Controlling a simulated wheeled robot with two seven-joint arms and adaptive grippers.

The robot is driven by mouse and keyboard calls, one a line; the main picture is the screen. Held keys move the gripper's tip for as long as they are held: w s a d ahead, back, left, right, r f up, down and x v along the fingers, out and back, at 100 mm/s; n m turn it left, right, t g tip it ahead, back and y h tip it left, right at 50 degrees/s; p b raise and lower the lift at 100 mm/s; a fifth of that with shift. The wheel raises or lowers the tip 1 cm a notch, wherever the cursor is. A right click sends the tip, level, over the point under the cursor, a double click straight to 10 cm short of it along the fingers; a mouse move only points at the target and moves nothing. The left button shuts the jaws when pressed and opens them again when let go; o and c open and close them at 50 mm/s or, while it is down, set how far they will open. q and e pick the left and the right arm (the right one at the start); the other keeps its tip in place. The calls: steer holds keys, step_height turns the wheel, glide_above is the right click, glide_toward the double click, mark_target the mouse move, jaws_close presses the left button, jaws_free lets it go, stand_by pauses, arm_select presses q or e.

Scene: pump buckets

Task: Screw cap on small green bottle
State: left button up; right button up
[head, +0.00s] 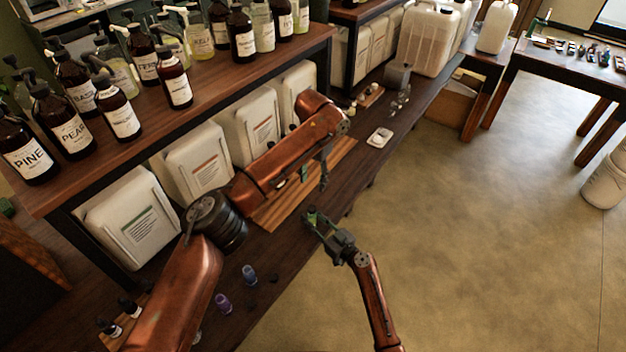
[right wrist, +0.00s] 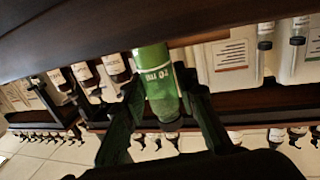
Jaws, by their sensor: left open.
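The small green bottle (right wrist: 158,82) sits between the two fingers of my right gripper (right wrist: 165,100), which is shut on its sides. In the head view, my right gripper (head: 323,228) holds the green bottle (head: 310,214) at the front edge of the bench. Small dark pieces, perhaps caps, lie near the purple bottle (head: 222,302) and the blue bottle (head: 249,273).
The wooden bench (head: 375,160) runs along white jugs (head: 197,160). A shelf (head: 215,75) above carries several brown pump bottles (head: 120,117). A striped wooden board (head: 335,160) lies under my left arm. A white dish (head: 379,137) is farther along.

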steer(key=o, duration=0.4)
steer(key=shift+c, duration=0.2)
steer(key=shift+d, duration=0.1)
steer(key=v, duration=1.2)
